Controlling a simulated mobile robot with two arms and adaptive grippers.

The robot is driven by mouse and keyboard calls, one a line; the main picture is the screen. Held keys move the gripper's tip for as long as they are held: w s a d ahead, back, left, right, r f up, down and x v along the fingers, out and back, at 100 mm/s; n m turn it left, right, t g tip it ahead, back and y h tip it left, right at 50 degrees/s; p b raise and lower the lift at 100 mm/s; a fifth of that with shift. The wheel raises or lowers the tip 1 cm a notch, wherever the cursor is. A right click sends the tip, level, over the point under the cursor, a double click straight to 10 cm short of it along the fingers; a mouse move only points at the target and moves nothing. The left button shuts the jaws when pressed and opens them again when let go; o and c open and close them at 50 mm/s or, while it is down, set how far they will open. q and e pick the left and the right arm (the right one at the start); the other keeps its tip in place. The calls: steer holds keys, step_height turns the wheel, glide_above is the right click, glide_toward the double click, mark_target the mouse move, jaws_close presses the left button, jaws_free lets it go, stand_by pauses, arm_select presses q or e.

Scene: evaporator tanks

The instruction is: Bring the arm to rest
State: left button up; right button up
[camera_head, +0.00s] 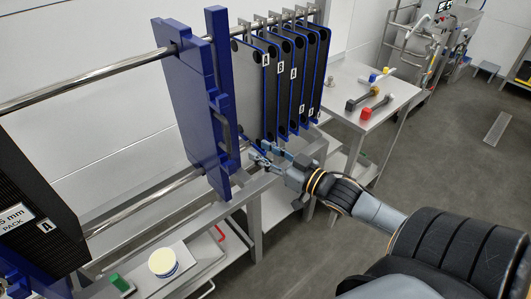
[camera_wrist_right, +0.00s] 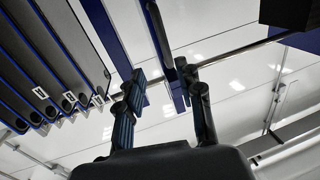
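My right arm comes in from the lower right in the head view. Its gripper (camera_head: 268,153) is beside the lower part of the blue plate (camera_head: 205,105), just below the hanging plates (camera_head: 290,75) with white letter labels. In the right wrist view the two fingers of this gripper (camera_wrist_right: 160,92) are spread apart, with nothing between them. Blue parts and a metal rail (camera_wrist_right: 240,50) show beyond the fingertips. My left gripper is not in view.
A metal side table (camera_head: 375,88) holds tools with red, blue and yellow parts. A black pack (camera_head: 35,215) stands at the left on chrome rails (camera_head: 90,78). A lower shelf holds a white round container (camera_head: 163,262) and a green item (camera_head: 120,283). Grey floor is open at right.

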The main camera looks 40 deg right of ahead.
steer(key=shift+s, duration=0.1)
stand_by(0.5)
steer(key=s+d+f+m+g+h+b, duration=0.1)
steer(key=s+d+f+g+h, duration=0.15)
steer(key=f, duration=0.95)
steer(key=s+d+f+m+g+h, duration=0.1)
steer(key=s+d+f+g, duration=0.15)
steer(key=f, duration=0.95)
steer(key=s+d+f+m+g+h+b, duration=0.15)
steer(key=s+f, duration=0.25)
steer(key=f, duration=0.8)
steer(key=s+a+f+n+g, duration=0.1)
steer(key=s+a+f+g, duration=0.25)
steer(key=s+f, duration=0.55)
steer(key=s+a+f+n+g, duration=0.15)
steer(key=s+a+f, duration=0.35)
steer(key=f, duration=0.5)
steer(key=s+a+f+g, duration=0.2)
steer(key=s+a+f, duration=0.2)
steer(key=s, duration=0.4)
steer(key=s+a+f+n+g+y+b, duration=0.1)
steer(key=s+a+f+g, duration=0.2)
steer(key=s, duration=0.5)
steer(key=shift+s+a+f, duration=0.25)
steer(key=shift+a+f, duration=0.35)
steer(key=shift+a, duration=0.4)
